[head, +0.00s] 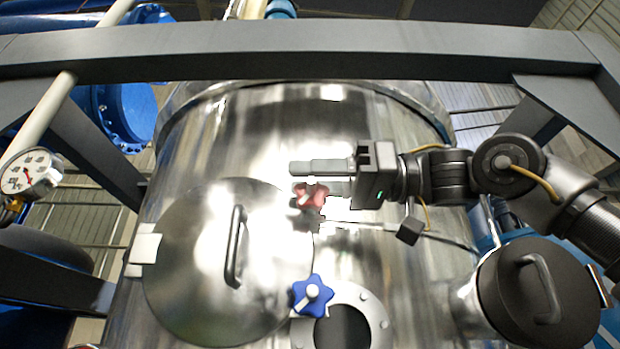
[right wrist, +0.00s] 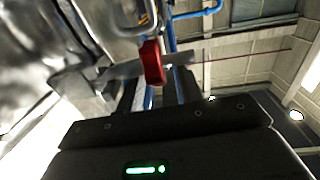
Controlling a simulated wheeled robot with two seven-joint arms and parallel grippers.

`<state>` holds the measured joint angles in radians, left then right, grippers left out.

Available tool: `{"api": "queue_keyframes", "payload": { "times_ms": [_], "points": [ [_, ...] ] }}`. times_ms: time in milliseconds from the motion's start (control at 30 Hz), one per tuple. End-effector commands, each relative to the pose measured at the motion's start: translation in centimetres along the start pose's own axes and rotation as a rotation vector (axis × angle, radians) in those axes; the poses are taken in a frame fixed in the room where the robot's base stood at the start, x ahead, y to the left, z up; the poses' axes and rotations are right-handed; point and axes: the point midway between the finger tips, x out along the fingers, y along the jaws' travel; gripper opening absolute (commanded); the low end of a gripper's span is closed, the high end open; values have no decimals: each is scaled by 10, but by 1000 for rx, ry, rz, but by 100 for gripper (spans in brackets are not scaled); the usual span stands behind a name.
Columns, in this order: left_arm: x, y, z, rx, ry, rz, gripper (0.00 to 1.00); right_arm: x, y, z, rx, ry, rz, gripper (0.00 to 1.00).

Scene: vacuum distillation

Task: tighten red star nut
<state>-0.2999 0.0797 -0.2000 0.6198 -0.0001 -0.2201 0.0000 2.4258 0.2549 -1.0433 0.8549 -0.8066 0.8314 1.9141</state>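The red star nut (head: 310,196) sits on the upper right edge of the round hatch lid (head: 190,260) on the shiny metal tank. It also shows in the right wrist view (right wrist: 152,62), seen edge-on beyond my gripper body. My right gripper (head: 318,178) comes in from the right, with its fingers pointing left at the nut. A gap shows between its fingers; the upper finger passes above the nut and the lower one is partly hidden behind it. I cannot tell whether either finger touches the nut. My left gripper is out of view.
A blue star nut (head: 312,294) is at the lid's lower right, beside a round flanged port (head: 345,325). The lid has a dark handle (head: 235,246). A grey beam (head: 300,50) crosses above, and a dark capped port (head: 540,295) is at lower right.

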Motion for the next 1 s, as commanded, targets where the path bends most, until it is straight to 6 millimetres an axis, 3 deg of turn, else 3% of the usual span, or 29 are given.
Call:
{"api": "queue_keyframes", "payload": {
  "times_ms": [233, 500, 633, 833, 1000],
  "points": [
    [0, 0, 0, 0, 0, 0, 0, 1, 0, 0, 0, 0, 0, 35],
    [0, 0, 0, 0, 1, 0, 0, 1, 0, 0, 0, -1, 0, 0],
    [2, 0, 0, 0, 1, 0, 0, 1, 0, 2, 0, 3, -1, 0],
    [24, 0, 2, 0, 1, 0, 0, -1, 0, 6, -1, 92, -3, 0],
    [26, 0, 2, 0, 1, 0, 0, -2, 0, 2, 0, 124, 0, 0]
  ]
}}
